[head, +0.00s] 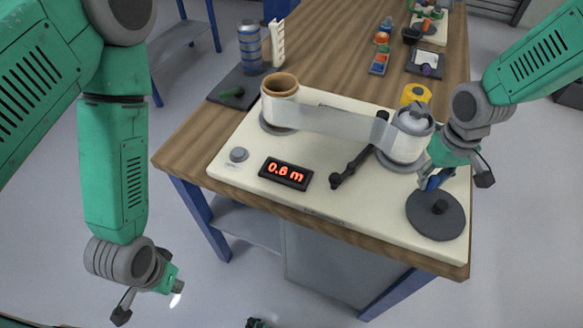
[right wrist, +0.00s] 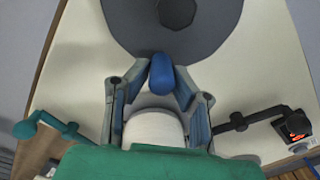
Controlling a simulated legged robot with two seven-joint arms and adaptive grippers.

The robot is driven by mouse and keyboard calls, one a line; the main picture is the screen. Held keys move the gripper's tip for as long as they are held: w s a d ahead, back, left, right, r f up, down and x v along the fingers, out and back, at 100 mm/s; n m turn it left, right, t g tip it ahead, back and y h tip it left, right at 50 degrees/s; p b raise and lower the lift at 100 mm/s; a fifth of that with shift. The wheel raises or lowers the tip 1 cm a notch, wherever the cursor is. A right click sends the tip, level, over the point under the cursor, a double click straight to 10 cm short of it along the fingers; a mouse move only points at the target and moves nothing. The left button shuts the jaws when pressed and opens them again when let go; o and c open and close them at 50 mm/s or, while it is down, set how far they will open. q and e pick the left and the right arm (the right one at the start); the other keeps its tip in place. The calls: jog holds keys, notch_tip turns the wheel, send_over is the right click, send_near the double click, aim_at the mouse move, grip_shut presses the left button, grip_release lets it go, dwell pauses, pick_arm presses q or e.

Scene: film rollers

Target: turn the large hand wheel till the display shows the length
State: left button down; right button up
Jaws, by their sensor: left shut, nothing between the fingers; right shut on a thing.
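The large hand wheel (head: 436,218) is a dark grey disc at the board's right front corner; it also shows in the right wrist view (right wrist: 215,22). Its blue handle (right wrist: 161,74) stands near the rim. My right gripper (head: 436,180) is shut on this handle, with one finger on either side. The display (head: 286,173) shows red digits that look like 0.6 m. A pale film strip (head: 335,122) runs from the left roller with a brown core (head: 280,84) to the right roller (head: 407,135). My left gripper (head: 152,300) is shut and empty, low in front of the table.
A black lever (head: 354,165) lies between display and right roller. A grey knob (head: 239,155) is left of the display. A yellow roll (head: 415,94) stands behind the right roller. A blue-grey cylinder (head: 250,46) stands on a dark mat at the back left.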

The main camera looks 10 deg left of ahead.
aim_at(412, 200)
jog(key=shift+s+a+f, duration=0.1)
jog(key=shift+s+a, duration=0.15)
jog(key=shift+a, duration=0.05)
jog(key=shift+s+a+p, duration=0.3)
jog(key=shift+s+a, duration=0.3)
jog(key=shift+a, duration=0.3)
jog(key=shift+s+a+p, duration=0.25)
jog(key=shift+s+p, duration=0.05)
jog(key=shift+s, duration=0.4)
jog(key=shift+s+a, duration=0.1)
jog(key=shift+s, duration=0.05)
jog(key=shift+a, duration=0.1)
